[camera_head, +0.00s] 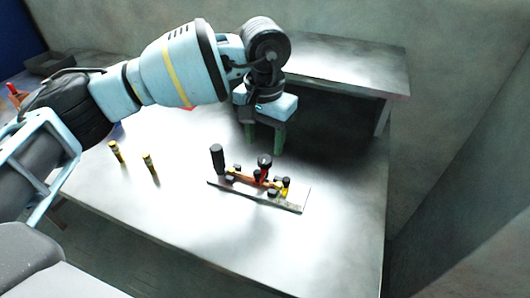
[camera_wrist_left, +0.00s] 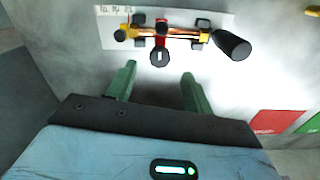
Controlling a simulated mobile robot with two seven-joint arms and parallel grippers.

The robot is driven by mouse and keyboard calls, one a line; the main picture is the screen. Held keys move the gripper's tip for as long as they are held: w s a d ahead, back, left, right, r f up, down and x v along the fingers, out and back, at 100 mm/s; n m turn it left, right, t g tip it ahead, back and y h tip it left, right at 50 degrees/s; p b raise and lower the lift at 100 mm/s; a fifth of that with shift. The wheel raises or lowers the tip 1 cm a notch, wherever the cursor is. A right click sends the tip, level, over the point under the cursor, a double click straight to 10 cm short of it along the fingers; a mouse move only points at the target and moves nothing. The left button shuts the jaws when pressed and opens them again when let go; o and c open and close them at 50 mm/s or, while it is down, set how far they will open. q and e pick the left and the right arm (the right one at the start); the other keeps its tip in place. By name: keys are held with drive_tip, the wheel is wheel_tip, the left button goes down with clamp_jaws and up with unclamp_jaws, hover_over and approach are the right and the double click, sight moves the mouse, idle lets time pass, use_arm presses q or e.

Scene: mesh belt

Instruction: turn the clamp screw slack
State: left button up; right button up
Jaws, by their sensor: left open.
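A clamp fixture on a pale base plate (camera_head: 299,207) lies on the near table. It carries a red clamp (camera_wrist_left: 162,28) around an orange bar, with yellow parts at the ends. The clamp screw's round black knob (camera_head: 265,160) stands at the middle; in the left wrist view the knob (camera_wrist_left: 160,58) shows a white mark. A thick black handle (camera_head: 217,156) is at one end of the fixture. My left gripper (camera_head: 264,144) has green fingers, open and empty. It is just behind the knob; in the wrist view the knob lies beyond the fingertips (camera_wrist_left: 158,72), between their lines.
Two yellow posts with black tops (camera_head: 115,151) (camera_head: 150,164) stand on the left of the table. A red patch (camera_wrist_left: 274,122) and a green one lie right of my gripper in the wrist view. Another table (camera_head: 345,62) stands behind. The table's front right is clear.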

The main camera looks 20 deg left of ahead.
sight(265, 159)
use_arm(q)
drive_tip(key=shift+f, duration=2.65)
use_arm(e)
drive_tip(key=shift+w+r, duration=0.35)
drive_tip(key=shift+w, duration=0.1)
use_arm(q)
drive_tip(key=shift+c, duration=0.4)
drive_tip(key=c, duration=0.9)
